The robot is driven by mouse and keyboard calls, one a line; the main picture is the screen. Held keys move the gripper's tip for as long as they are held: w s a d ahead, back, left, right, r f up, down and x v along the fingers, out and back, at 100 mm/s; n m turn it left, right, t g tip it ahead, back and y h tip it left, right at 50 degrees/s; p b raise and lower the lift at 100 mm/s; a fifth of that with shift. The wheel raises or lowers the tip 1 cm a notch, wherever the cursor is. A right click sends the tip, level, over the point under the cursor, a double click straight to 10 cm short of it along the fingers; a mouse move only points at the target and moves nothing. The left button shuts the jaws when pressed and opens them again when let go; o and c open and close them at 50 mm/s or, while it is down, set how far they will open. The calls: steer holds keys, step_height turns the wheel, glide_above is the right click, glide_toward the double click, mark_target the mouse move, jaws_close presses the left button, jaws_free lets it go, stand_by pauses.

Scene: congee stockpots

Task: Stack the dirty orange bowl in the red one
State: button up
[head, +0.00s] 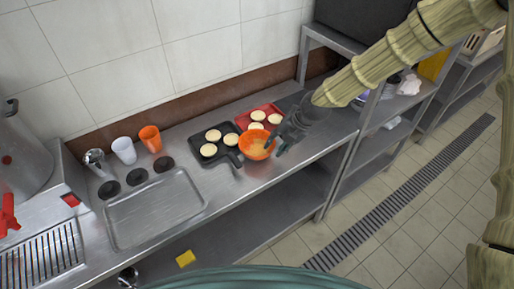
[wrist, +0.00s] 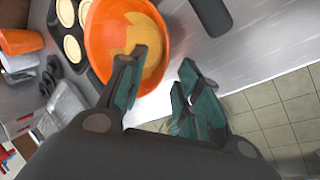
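The orange bowl (head: 254,148) stands on the steel counter near the front edge, beside the dark baking tray. In the wrist view the orange bowl (wrist: 103,28) has yellowish residue inside. My gripper (head: 273,141) is at the bowl's right side. In the wrist view my gripper (wrist: 163,58) is open, with one finger over the bowl's inside and the other outside its rim. The rim lies between the fingers with a gap visible; contact cannot be told. I see no red bowl in either view.
A dark tray (head: 228,157) and a red tray (head: 243,117) hold several pale round pieces. A white cup (head: 124,151) and an orange cup (head: 150,138) stand by the wall. A sunken basin (head: 155,212) is at left. A shelf rack (head: 345,45) stands to the right.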

mark_target(270, 150)
steer(key=p+x, duration=0.1)
steer(key=x, duration=0.1)
steer(key=shift+w+a+f+p, duration=0.15)
steer(key=shift+w+f+p, duration=0.1)
steer(key=shift+f+p, duration=0.1)
steer(key=shift+p+x, duration=0.3)
steer(key=shift+x, duration=0.75)
steer(key=shift+s, duration=0.1)
steer(key=shift+c, duration=0.2)
jaws_close()
